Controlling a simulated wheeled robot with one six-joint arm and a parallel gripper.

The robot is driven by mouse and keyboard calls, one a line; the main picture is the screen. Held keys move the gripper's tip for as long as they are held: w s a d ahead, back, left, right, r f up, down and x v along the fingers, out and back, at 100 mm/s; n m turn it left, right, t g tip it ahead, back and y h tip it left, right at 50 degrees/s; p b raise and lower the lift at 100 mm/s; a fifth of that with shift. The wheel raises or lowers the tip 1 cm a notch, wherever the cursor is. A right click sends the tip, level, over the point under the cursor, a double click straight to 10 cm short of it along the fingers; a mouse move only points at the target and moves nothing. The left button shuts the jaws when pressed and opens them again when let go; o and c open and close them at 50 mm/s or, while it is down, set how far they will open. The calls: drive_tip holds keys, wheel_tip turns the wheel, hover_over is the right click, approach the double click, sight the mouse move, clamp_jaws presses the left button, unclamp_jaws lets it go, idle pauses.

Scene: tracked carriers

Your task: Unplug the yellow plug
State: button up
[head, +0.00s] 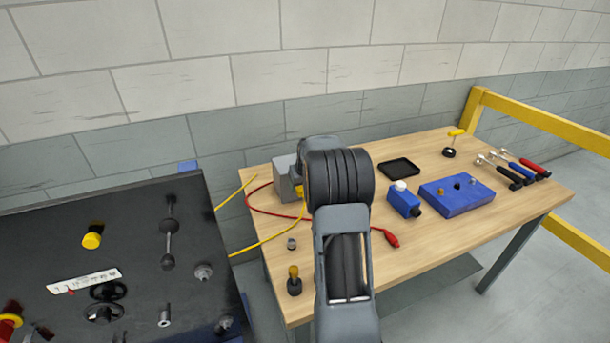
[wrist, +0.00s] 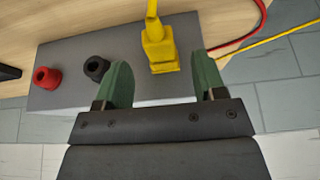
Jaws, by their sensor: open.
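The yellow plug (wrist: 160,54) sits on the grey socket box (wrist: 62,98) in the wrist view, with a yellow cable at its top. My gripper (wrist: 163,80) is open, with its two green fingers on either side of the plug's near end. I cannot tell whether either finger touches it. In the head view a small part of the yellow plug (head: 299,192) and the grey box (head: 286,178) show at the table's left side, behind my arm. My gripper is hidden there.
A red socket (wrist: 46,77) and a black socket (wrist: 97,68) are on the same box, left of the plug. A red cable with a red plug (head: 392,240) and a yellow cable (head: 272,236) lie over the wooden table (head: 440,232). A blue box (head: 456,201) stands right.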

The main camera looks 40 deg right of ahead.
sight(301, 189)
drive_tip(key=shift+x, duration=1.5)
drive_tip(key=shift+c, duration=0.5)
drive_tip(key=c, duration=0.9)
